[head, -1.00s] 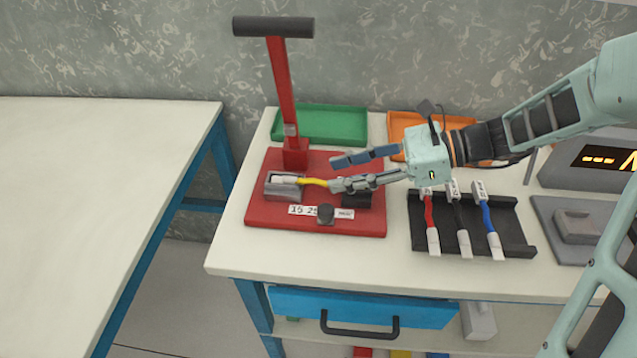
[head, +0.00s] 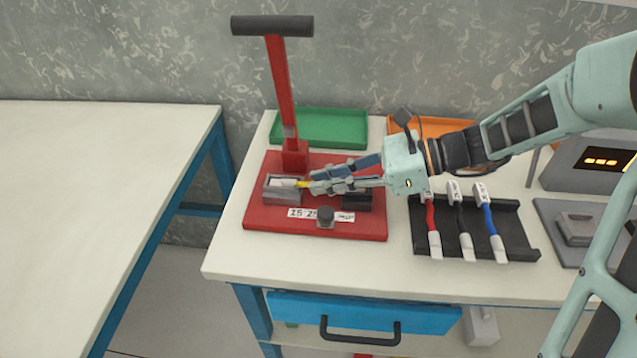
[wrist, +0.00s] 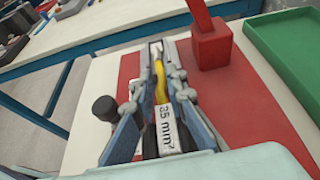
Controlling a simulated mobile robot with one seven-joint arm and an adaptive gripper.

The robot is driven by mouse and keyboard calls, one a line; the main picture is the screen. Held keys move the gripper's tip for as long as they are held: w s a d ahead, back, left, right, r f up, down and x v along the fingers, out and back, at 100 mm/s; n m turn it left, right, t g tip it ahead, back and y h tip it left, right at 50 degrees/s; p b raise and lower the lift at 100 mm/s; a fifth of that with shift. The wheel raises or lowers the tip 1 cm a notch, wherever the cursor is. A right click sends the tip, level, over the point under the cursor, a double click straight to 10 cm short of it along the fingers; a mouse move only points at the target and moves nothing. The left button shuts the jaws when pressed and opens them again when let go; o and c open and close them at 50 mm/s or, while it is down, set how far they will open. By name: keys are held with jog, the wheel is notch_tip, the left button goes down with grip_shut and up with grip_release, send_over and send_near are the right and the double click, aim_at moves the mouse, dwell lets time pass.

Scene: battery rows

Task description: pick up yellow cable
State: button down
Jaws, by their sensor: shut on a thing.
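The yellow cable (head: 302,184) lies at the red press, one white end (head: 284,182) in the grey block (head: 282,192) at the press's left. My gripper (head: 312,183) reaches in from the right and is shut on the cable. In the head view the fingers hide most of the cable.
The press has a red base (head: 270,217), a tall lever with a dark handle (head: 272,26) and a dark knob (head: 325,216). Red, black and blue cables lie in a black rack (head: 515,225) at right. Green (head: 320,127) and orange trays (head: 430,125) stand behind.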

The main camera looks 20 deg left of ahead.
jog(key=shift+r+p, duration=0.65)
jog(key=shift+r, duration=0.05)
notch_tip(320, 180, up, 3)
jog(key=p, duration=0.2)
jog(key=shift+s+f+p, duration=0.15)
jog(key=shift+p, duration=0.15)
jog(key=s+d+r+p, duration=0.4)
jog(key=s+r+p, duration=0.5)
jog(key=s, duration=0.4)
jog(key=shift+p, duration=0.5)
